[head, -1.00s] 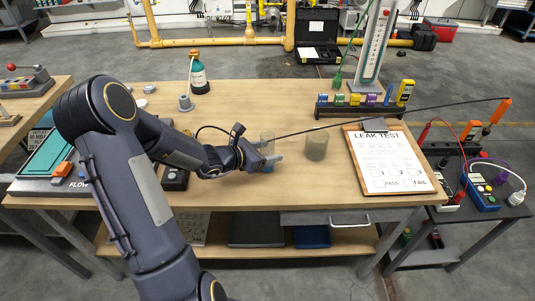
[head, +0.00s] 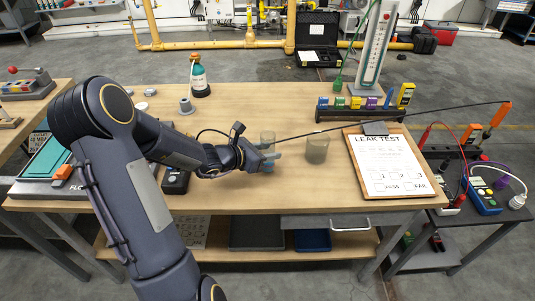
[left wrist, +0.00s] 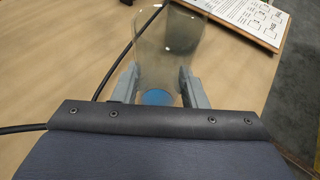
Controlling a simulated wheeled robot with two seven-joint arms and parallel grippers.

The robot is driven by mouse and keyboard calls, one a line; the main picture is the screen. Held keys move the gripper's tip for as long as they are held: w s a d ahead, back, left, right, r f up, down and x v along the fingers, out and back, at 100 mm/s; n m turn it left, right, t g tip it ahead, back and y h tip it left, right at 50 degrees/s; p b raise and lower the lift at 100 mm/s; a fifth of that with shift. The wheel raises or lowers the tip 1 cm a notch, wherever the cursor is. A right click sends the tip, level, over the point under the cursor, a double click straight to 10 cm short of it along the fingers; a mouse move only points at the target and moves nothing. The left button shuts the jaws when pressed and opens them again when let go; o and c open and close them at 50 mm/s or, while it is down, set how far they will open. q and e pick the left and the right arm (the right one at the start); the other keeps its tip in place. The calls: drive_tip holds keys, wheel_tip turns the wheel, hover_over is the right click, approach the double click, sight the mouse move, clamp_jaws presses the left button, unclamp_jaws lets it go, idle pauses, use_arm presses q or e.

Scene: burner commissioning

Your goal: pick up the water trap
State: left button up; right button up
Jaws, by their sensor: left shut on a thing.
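The water trap, a clear cylinder with a blue bottom, shows in the left wrist view (left wrist: 168,45) between my fingers. In the head view its clear upper part (head: 267,136) stands up behind my left gripper (head: 270,157), which hides part of its lower body. My left gripper (left wrist: 157,90) is shut on it, one finger against each side. The trap looks upright, at or close above the wooden bench; I cannot tell whether it touches. My right gripper is not in view.
A clipboard (head: 391,170) lies further right, with a rack (head: 360,115) behind. A long thin dark line (head: 400,116) runs from near the gripper to the right. The bench front (head: 300,190) is clear.

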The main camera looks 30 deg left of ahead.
use_arm(q)
drive_tip(key=shift+r, duration=0.55)
drive_tip(key=s+d+r+p, duration=0.1)
drive_tip(key=s+d+r, duration=0.4)
drive_tip(key=s+r, duration=0.5)
drive_tip(key=shift+s+r, duration=0.2)
drive_tip(key=shift+s, duration=1.3)
drive_tip(key=shift+p, duration=0.3)
